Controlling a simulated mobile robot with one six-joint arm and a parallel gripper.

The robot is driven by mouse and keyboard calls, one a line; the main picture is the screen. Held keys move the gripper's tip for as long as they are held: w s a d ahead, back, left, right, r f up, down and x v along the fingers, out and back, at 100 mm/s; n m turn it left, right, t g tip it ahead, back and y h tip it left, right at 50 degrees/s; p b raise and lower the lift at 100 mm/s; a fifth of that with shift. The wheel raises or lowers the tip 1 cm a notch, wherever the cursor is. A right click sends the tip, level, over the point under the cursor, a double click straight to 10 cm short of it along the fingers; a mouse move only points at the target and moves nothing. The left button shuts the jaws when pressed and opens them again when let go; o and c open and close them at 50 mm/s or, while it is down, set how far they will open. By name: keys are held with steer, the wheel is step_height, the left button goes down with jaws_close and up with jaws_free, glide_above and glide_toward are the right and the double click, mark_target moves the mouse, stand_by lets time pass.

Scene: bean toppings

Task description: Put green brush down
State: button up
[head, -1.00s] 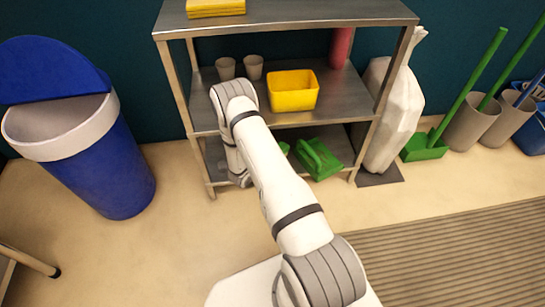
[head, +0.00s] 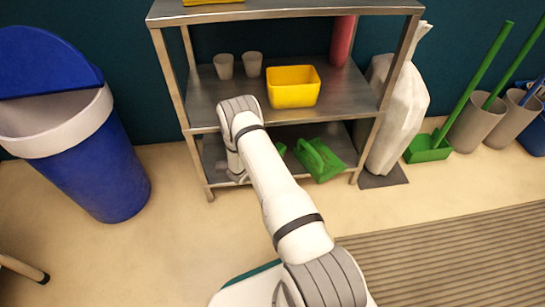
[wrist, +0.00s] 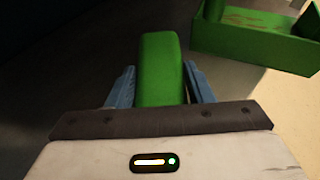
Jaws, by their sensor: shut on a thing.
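The green brush (wrist: 160,62) shows in the wrist view as a rounded green block between the two blue fingers of my gripper (wrist: 160,88). My gripper is shut on it. In the head view only a small green piece, likely the brush (head: 281,148), shows beside my arm at the lower shelf. My arm hides the fingers there. The brush is over or on the dark lower shelf (head: 262,172); I cannot tell whether it touches the surface.
A green dustpan-like holder (head: 320,160) lies just right of the brush, also in the wrist view (wrist: 255,45). The middle shelf above holds a yellow tub (head: 293,92) and two grey cups (head: 223,66). A blue bin (head: 85,160) stands left, a white sack (head: 398,120) right.

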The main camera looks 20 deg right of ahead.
steer(key=shift+f, duration=0.15)
steer(key=o, duration=1.1)
steer(key=shift+r, duration=0.25)
steer(key=shift+s+a+r, duration=0.15)
steer(key=shift+a+r, duration=0.05)
steer(key=shift+a, duration=0.1)
steer(key=p+v, duration=0.4)
steer(key=v, duration=0.7)
steer(key=shift+a, duration=0.15)
